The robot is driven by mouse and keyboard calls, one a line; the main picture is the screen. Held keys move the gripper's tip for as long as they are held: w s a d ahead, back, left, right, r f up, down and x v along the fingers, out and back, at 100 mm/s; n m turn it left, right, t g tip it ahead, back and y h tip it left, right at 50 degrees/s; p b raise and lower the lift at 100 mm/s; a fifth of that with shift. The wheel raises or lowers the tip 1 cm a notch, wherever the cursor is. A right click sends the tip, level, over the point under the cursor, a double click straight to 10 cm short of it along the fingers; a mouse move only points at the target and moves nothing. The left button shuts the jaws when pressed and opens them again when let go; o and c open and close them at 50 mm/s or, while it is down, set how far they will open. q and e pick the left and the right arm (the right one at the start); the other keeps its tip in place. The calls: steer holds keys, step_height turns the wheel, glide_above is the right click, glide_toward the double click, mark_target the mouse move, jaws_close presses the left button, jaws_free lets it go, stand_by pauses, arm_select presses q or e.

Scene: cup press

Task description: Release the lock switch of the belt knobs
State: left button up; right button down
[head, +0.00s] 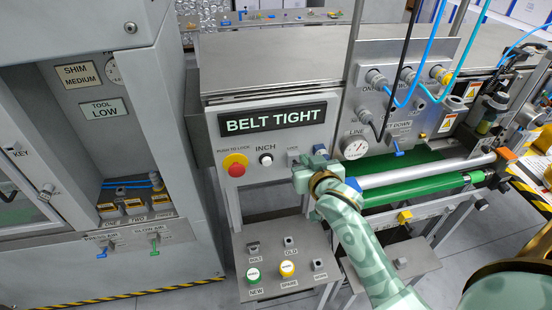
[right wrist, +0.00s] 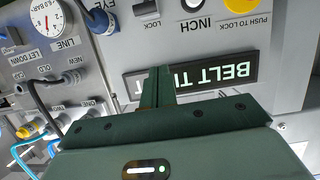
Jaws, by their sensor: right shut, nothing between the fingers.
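The grey panel (head: 285,177) carries a lit sign (head: 272,122) that reads BELT TIGHT. The lock switch stands beside the INCH knob (head: 265,159). My left gripper is not in view.
A red and yellow push-to-lock button (head: 235,165) is left of INCH. A pressure gauge (head: 355,147) labelled LINE is to the right. A green belt (head: 415,165) and a metal roller (head: 425,170) lie right of my arm. A lower button box (head: 282,262) stands below.

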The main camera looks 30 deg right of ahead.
glide_above(296, 163)
steer(key=s, duration=0.1)
step_height(296, 163, down, 3)
steer(key=shift+f+b, duration=0.2)
steer(key=shift+b, duration=0.15)
steer(key=shift+w+d+f, duration=0.1)
steer(key=shift+w+f, duration=0.25)
steer(key=shift+f, duration=0.1)
steer(key=shift+s+f, duration=0.75)
steer(key=shift+f, duration=0.1)
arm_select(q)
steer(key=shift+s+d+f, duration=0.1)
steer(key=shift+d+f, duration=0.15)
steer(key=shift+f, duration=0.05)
arm_select(e)
steer(key=shift+s+a+f, duration=0.25)
steer(key=shift+s+f, duration=0.15)
